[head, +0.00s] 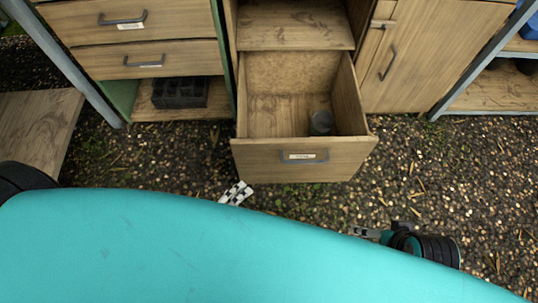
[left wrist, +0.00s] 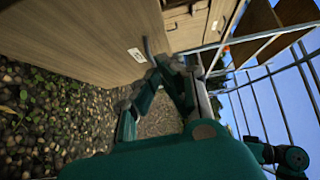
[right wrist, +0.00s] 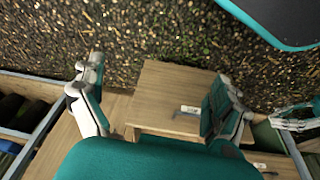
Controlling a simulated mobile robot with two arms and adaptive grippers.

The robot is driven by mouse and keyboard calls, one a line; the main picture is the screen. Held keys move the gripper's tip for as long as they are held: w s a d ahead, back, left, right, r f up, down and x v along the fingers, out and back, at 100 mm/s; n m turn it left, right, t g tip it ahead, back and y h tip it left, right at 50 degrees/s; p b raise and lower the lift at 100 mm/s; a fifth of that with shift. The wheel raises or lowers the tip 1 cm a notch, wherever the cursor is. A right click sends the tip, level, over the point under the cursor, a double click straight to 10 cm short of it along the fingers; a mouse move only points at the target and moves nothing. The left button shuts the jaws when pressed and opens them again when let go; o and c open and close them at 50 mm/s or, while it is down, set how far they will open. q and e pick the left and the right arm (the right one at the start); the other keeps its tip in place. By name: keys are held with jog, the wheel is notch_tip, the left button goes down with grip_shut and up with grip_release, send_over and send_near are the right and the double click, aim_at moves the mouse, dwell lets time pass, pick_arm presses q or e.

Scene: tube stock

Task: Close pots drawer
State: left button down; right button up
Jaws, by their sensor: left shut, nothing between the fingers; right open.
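The pots drawer (head: 303,160) is pulled out from the cabinet in the middle of the head view, with a grey bar handle and a white label on its front. A dark grey pot (head: 321,123) stands inside, at the right. My left gripper (head: 236,193) is shut and empty, just in front of the drawer's lower left corner. In the left wrist view its fingers (left wrist: 168,72) are close to a wooden front with a handle (left wrist: 149,50); contact cannot be told. My right gripper (head: 375,232) is open and empty, right of the drawer and nearer me. Its spread fingers (right wrist: 162,82) show in the right wrist view.
Two shut drawers (head: 145,58) are at the left, above a black crate (head: 180,92) on a low shelf. A shut cabinet door (head: 425,60) is right of the open drawer. The gravel ground (head: 440,160) is clear at the right.

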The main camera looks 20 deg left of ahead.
pick_arm(q)
jog(key=b, duration=0.2)
send_near(278, 144)
jog(key=d+x, duration=0.1)
jog(key=x, duration=0.3)
jog(key=shift+w+a+f, duration=0.15)
jog(key=shift+w+f, duration=0.05)
jog(key=shift+w, duration=0.3)
pick_arm(e)
jog(key=w+a+r+t+y, duration=0.1)
jog(key=w+a+r+t, duration=0.2)
jog(key=w, duration=0.7)
jog(key=shift+r+t+y, duration=0.3)
jog(key=shift+r+t, duration=0.65)
jog(key=shift+t, duration=0.65)
jog(key=shift+a, duration=0.1)
